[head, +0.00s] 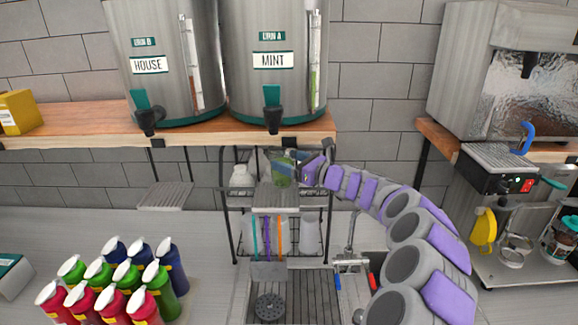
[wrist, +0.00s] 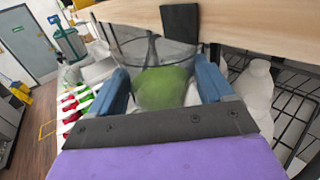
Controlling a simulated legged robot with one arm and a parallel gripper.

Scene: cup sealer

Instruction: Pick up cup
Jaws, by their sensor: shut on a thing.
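A clear cup (wrist: 152,58) with green contents (wrist: 163,86) is between the two blue fingers of my gripper (wrist: 162,92) in the wrist view. The fingers touch the cup's sides, and it looks roughly upright. In the head view the cup (head: 283,170) is at the upper level of the black wire rack, below the MINT urn. My gripper (head: 306,168) reaches it from the right and is shut on it. The wrist view does not show whether the cup's base touches anything.
The wooden shelf (head: 190,132) with the HOUSE (head: 165,60) and MINT (head: 275,60) urns is just above the cup. The wire rack (head: 232,225) holds white bottles (wrist: 255,88) beside it. Several coloured bottles (head: 115,275) stand at lower left. A sink tap (head: 350,258) is at lower centre.

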